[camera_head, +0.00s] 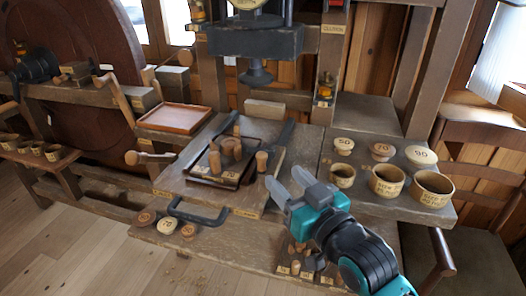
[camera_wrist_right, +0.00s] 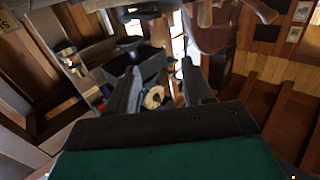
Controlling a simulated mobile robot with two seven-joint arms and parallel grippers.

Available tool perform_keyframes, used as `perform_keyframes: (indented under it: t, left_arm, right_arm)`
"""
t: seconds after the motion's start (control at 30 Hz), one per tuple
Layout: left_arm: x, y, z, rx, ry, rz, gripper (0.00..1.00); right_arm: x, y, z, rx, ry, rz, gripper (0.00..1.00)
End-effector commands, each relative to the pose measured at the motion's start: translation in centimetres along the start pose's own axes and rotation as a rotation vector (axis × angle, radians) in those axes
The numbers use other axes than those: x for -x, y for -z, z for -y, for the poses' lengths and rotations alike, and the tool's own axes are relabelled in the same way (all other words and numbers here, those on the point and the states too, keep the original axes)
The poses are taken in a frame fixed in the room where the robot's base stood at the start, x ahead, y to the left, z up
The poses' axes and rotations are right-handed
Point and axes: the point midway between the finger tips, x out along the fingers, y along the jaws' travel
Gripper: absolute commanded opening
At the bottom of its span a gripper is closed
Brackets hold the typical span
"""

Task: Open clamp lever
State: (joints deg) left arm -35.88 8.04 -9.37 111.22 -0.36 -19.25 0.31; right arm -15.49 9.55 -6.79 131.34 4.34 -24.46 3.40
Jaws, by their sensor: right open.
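My right gripper (camera_head: 289,182) is open and empty above the front right of the workbench, its fingers pointing up and left. In the right wrist view its two dark fingers (camera_wrist_right: 160,82) stand apart, with a pale round thing (camera_wrist_right: 153,97) seen between them, blurred. A wooden-knobbed lever (camera_head: 133,158) sticks out at the left side of the bench. Another knobbed lever (camera_head: 104,79) slants down farther back. I cannot tell which one is the clamp lever. The right gripper is apart from both. My left gripper is not in view.
A dark tray (camera_head: 203,181) with several wooden spools sits mid-bench, behind a black U-shaped handle (camera_head: 197,213). A reddish tray (camera_head: 175,118) lies at left. Labelled cups (camera_head: 387,181) stand at right. A dark press (camera_head: 255,42) rises at the back.

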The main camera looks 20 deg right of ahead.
Motion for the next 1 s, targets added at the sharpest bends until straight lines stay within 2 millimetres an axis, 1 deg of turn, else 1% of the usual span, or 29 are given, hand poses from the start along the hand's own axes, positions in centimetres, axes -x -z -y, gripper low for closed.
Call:
perform_keyframes:
  t: [0.03, 0.3, 0.5, 0.7, 1.0]
  left_arm:
    - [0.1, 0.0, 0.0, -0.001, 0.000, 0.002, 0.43]
    - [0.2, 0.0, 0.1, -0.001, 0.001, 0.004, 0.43]
    - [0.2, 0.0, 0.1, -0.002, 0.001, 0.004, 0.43]
    - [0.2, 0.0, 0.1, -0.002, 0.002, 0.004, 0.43]
    - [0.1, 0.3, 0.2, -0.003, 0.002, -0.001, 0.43]
  right_arm:
    - [-1.0, 0.2, 0.0, 0.001, 0.000, -0.003, 0.51]
    - [-6.0, 0.1, 0.0, 0.000, 0.000, -0.001, 0.51]
    - [-9.1, 0.0, 0.0, -0.001, -0.001, 0.001, 0.51]
    - [-10.4, 0.0, 0.0, 0.000, -0.001, 0.001, 0.51]
    - [-10.6, -0.1, 0.0, 0.001, -0.001, 0.001, 0.51]
